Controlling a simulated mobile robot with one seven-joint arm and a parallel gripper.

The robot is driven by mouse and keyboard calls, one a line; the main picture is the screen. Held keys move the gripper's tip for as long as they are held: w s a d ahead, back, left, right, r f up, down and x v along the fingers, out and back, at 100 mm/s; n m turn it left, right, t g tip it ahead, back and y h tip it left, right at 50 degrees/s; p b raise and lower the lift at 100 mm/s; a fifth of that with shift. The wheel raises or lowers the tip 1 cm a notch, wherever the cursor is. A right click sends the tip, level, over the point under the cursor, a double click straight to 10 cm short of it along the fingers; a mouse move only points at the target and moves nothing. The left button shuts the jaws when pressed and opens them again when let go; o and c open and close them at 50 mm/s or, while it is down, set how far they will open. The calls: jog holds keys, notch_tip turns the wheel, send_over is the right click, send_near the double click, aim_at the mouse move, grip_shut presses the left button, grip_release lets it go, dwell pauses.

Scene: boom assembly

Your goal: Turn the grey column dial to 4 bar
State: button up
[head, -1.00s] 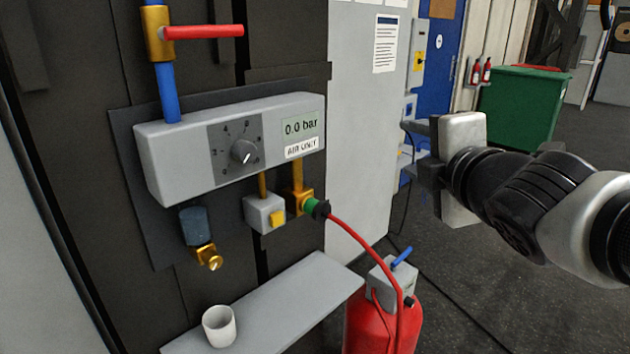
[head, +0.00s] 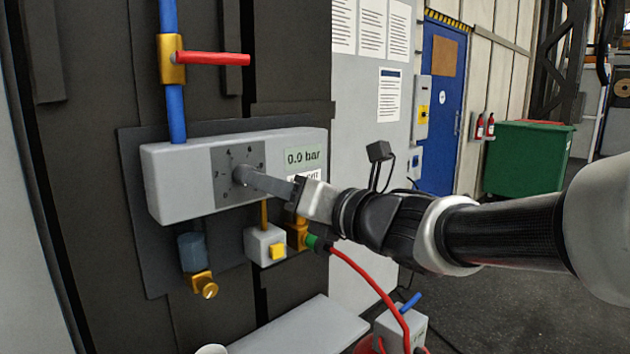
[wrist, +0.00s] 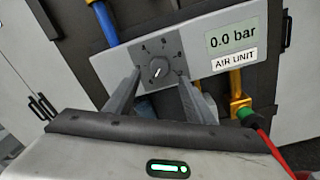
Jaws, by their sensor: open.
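The grey column dial (wrist: 159,71) is a round knob with a white pointer mark, on a dark square plate with a number scale (head: 238,160). In the wrist view it lies between and just beyond my two fingertips. My gripper (wrist: 165,85) is open, with one finger on each side of the dial; I cannot tell whether they touch it. In the head view my gripper (head: 250,178) reaches in from the right and its finger covers most of the dial. The display (wrist: 233,38) beside the dial reads 0.0 bar.
A red lever (head: 212,59) sits on the blue pipe above the panel. Below hang a yellow-button box (head: 266,247), a brass tap (head: 204,286) and a red hose (head: 375,290). A grey shelf (head: 300,330) juts out underneath. A green bin (head: 528,160) stands far right.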

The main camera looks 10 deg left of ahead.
jog(key=x, duration=0.7)
jog(key=c, duration=1.1)
jog(key=shift+o, duration=0.2)
